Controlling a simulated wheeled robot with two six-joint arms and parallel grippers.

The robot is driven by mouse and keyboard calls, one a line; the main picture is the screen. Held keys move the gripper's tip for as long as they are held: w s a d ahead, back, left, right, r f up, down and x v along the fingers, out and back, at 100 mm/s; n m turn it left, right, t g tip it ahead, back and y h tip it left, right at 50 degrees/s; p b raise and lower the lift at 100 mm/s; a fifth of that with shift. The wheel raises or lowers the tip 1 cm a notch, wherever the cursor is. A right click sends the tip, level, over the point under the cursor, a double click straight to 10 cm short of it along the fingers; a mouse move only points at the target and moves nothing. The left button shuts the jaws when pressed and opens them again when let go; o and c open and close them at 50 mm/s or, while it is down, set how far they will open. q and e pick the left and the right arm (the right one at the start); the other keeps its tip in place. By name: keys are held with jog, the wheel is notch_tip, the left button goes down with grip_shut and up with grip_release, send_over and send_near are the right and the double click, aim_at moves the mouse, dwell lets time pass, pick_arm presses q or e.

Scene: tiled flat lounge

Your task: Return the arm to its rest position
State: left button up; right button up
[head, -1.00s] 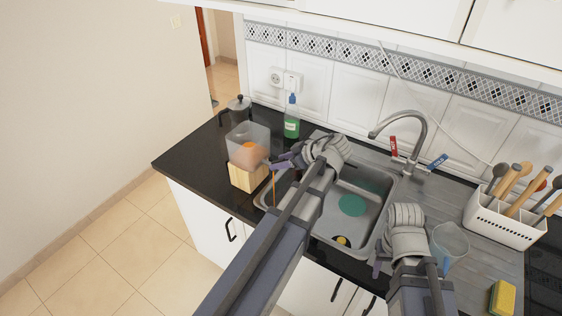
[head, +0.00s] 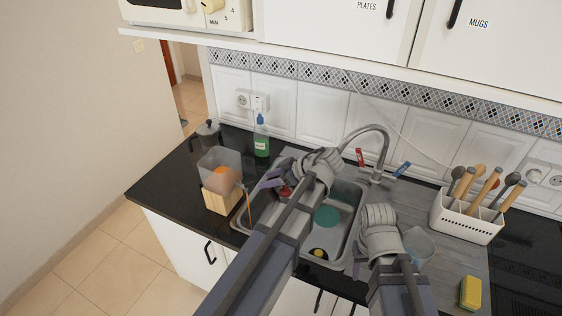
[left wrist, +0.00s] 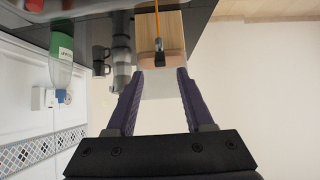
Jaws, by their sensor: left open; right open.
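My left arm (head: 260,255) reaches in from the bottom over the sink. Its left gripper (head: 271,178) is near the sink's left end, beside a clear container with a wooden base (head: 221,200). In the left wrist view my left gripper (left wrist: 160,75) is open and its two purple fingers are apart. The wooden block (left wrist: 172,35) shows just beyond the fingertips, with a thin orange stick (left wrist: 157,18) in front of it. Nothing is seen held. My right gripper (head: 350,258) is over the sink's right front edge, its fingers largely hidden behind its wrist.
The sink (head: 345,210) holds a green round item (head: 326,216). A tap (head: 383,150) stands behind it. A soap bottle (head: 261,140) and moka pot (head: 207,134) are at the back left. A blue cup (head: 419,246), sponge (head: 470,293) and utensil holder (head: 467,222) are right. Cupboards hang above.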

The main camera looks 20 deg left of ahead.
pick_arm(q)
jog(key=s+d+f+m+h, duration=0.4)
jog(key=s+d+m, duration=0.4)
jog(key=d+m, duration=0.2)
jog(key=s+d+f+m+g+h, duration=0.1)
jog(key=s+d+f+m+h, duration=0.3)
jog(key=s+d+m, duration=0.3)
jog(key=d+m+h, duration=0.1)
jog(key=d+m, duration=0.3)
jog(key=shift+s+d+f, duration=0.15)
jog(key=shift+s, duration=0.25)
